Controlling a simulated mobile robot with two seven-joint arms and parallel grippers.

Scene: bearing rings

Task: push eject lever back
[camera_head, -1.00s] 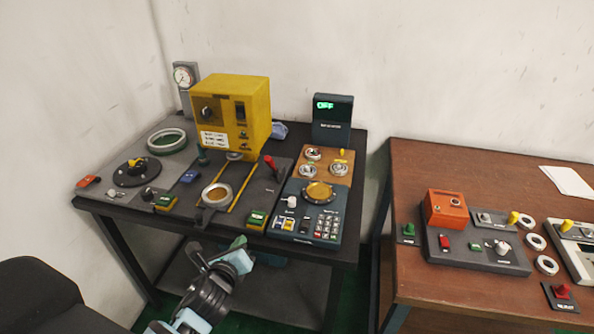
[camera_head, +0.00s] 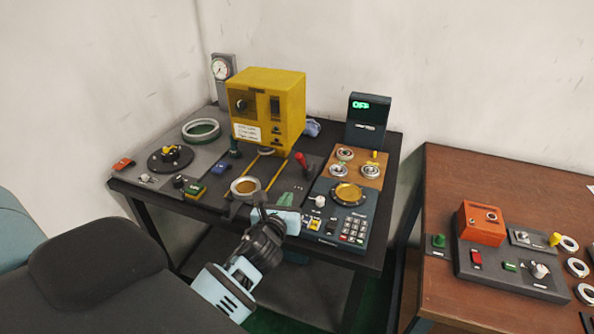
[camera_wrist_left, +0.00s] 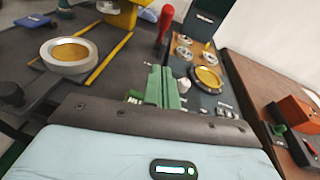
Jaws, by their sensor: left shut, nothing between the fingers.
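The lever with the red handle (camera_head: 301,160) stands upright on the dark panel at the right of the yellow machine (camera_head: 266,110). My left gripper (camera_head: 292,197) is over the front edge of the table, in front of the lever. In the left wrist view its green fingers (camera_wrist_left: 163,84) are together with nothing between them. They appear apart from the lever, though its lower part is partly hidden by them. My right gripper is not in view.
A ring in a round holder (camera_head: 245,187) sits left of my gripper. A dark keypad unit (camera_head: 345,210) with a gold disc is at the right. A display reading OFF (camera_head: 368,118) stands behind. A brown table (camera_head: 440,190) with an orange box (camera_head: 481,223) is farther right.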

